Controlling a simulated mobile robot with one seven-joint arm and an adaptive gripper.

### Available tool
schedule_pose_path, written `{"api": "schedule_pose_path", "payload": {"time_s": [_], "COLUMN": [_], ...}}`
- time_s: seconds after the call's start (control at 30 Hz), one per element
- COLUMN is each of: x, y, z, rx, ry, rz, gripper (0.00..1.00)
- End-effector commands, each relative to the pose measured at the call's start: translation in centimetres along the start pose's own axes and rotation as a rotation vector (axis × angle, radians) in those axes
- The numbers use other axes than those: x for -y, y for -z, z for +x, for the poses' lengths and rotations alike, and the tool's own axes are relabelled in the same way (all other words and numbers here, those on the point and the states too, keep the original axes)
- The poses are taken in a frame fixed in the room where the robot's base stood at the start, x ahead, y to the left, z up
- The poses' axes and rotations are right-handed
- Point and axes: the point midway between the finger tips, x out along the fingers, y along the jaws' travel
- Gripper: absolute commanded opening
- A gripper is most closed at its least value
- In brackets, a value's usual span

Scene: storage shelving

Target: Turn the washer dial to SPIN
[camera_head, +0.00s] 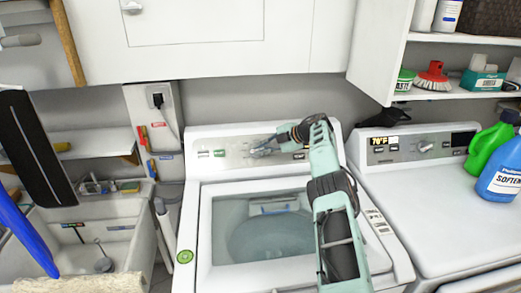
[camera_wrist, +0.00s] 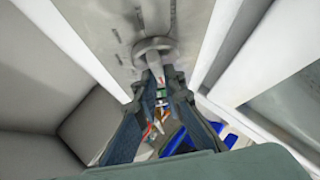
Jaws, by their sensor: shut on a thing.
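The washer (camera_head: 193,235) is white, top-loading, with a clear lid window and a light grey control panel (camera_head: 225,142) along its back. The round grey dial (camera_wrist: 152,45) stands out from this panel in the wrist view. My gripper (camera_head: 262,150) reaches over the washer to the middle of the panel. In the wrist view its two fingers (camera_wrist: 161,78) are closed on the dial's raised grip. In the head view the gripper mostly hides the dial. The dial's markings are too small and blurred to read, so its setting cannot be told.
A second white machine (camera_head: 440,190) with its own knob stands to the right, with a green bottle (camera_head: 484,148) and a blue bottle (camera_head: 500,178) on it. Shelves (camera_head: 455,40) hang above it. A sink (camera_head: 90,225) is at the left.

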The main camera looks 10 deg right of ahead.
Motion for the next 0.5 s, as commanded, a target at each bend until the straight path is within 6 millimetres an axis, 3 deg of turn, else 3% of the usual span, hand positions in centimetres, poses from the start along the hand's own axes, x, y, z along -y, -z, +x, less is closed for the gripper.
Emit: {"api": "schedule_pose_path", "payload": {"time_s": [0.2, 0.5], "x": [0.07, -0.01], "y": [0.05, 0.01], "z": [0.07, -0.07], "rx": [-0.002, 0.000], "ry": [0.001, 0.000], "rz": [0.000, 0.000], "gripper": [0.27, 0.27]}}
